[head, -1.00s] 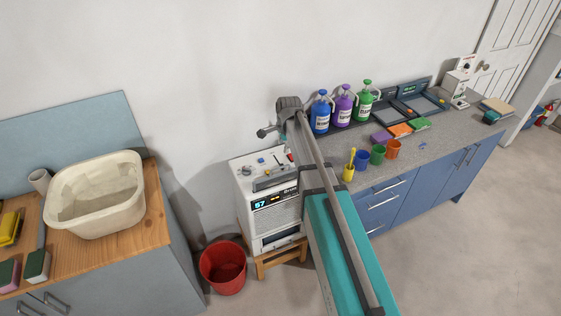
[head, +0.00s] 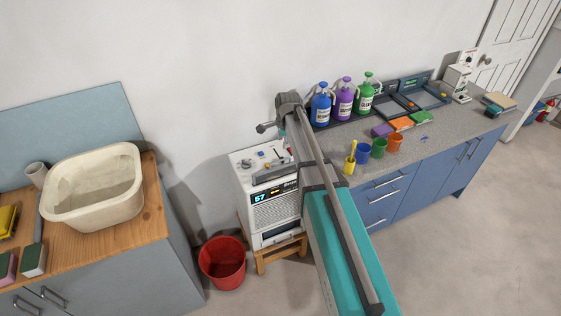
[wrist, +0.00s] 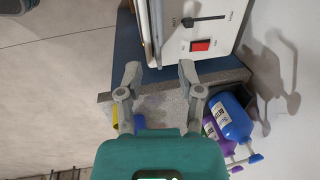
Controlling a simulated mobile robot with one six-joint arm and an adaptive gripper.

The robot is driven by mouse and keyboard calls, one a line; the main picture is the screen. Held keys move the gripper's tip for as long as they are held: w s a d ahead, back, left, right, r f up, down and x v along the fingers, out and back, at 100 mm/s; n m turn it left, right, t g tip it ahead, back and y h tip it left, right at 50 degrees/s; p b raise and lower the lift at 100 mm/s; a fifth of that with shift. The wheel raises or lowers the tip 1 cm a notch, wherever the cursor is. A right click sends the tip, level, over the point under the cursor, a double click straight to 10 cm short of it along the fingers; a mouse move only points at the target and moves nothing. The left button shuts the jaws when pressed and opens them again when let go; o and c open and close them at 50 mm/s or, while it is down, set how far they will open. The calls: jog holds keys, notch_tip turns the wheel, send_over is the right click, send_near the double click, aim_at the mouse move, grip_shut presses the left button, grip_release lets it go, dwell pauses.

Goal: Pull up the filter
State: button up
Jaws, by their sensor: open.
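A white machine (head: 275,212) with a lit display reading 57 stands on a wooden stool against the wall. Its top carries knobs and a dark raised bar (head: 274,173), partly behind my arm. In the wrist view the machine's top panel (wrist: 205,20) shows a slider lever (wrist: 205,18) and a red switch (wrist: 200,45). I cannot tell which part is the filter. My gripper (wrist: 160,72) is open and empty, its fingertips just short of the machine's edge in that picture. In the head view my arm hides the gripper's fingers.
A red bucket (head: 222,263) stands on the floor left of the machine. A grey counter (head: 440,130) at right holds bottles, coloured cups and sponges. A wooden counter (head: 150,225) at left bears a cream basin (head: 93,190).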

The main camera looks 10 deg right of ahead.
aim_at(281, 160)
jog(key=shift+w+a+f+b, duration=0.1)
jog(key=shift+w+f+b, duration=0.25)
jog(key=shift+f+b, duration=1.45)
jog(key=shift+w+a+f+b, duration=0.1)
jog(key=shift+w+f+b, duration=0.25)
jog(key=shift+f+b, duration=1.5)
jog(key=shift+w+a+f+b, duration=0.1)
jog(key=shift+w+f+b, duration=0.25)
jog(key=shift+f+b, duration=1.45)
jog(key=shift+f, duration=0.15)
grip_shut()
